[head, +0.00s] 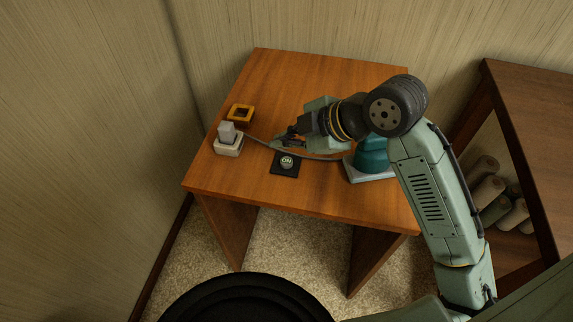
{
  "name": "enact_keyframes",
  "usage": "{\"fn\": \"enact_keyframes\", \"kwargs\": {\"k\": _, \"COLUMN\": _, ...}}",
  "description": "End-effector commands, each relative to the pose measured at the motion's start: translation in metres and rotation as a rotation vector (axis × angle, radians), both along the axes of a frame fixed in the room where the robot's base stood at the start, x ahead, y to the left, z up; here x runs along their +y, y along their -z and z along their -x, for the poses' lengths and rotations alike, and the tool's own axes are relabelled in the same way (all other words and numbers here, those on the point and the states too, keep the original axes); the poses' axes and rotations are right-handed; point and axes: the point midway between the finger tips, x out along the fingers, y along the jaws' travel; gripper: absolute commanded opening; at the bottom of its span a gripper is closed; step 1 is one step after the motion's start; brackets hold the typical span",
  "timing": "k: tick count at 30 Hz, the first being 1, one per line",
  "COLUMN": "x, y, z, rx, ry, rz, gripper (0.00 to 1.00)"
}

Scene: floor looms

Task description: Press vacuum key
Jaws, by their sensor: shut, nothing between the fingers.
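A round key marked "ON" (287,162) sits on a black square base (285,170) near the front middle of the wooden table. My gripper (276,143) is shut and empty. In the picture it shows just above and to the left of the key, apart from it as far as I can tell; its exact height is unclear. A teal device (372,155) on a pale base (367,174) stands to the right, partly hidden behind my arm. A grey hose or cable runs from the left side of the table to this device.
The wooden table (310,75) is clear at the back. A wooden shelf (530,120) with several rolls stands at right. Walls close in behind and left.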

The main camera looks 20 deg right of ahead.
Motion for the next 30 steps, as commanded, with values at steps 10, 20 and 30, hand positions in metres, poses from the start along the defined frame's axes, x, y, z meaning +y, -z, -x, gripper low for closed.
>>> {"fn": "enact_keyframes", "kwargs": {"k": 10, "x": 0.000, "y": 0.032, "z": 0.000, "rx": -0.002, "ry": -0.001, "rz": 0.000, "gripper": 0.00}}
{"fn": "enact_keyframes", "kwargs": {"k": 20, "x": 0.000, "y": 0.033, "z": 0.000, "rx": -0.001, "ry": 0.000, "rz": 0.001, "gripper": 0.00}}
{"fn": "enact_keyframes", "kwargs": {"k": 30, "x": 0.000, "y": 0.033, "z": 0.000, "rx": -0.001, "ry": 0.000, "rz": 0.001, "gripper": 0.00}}
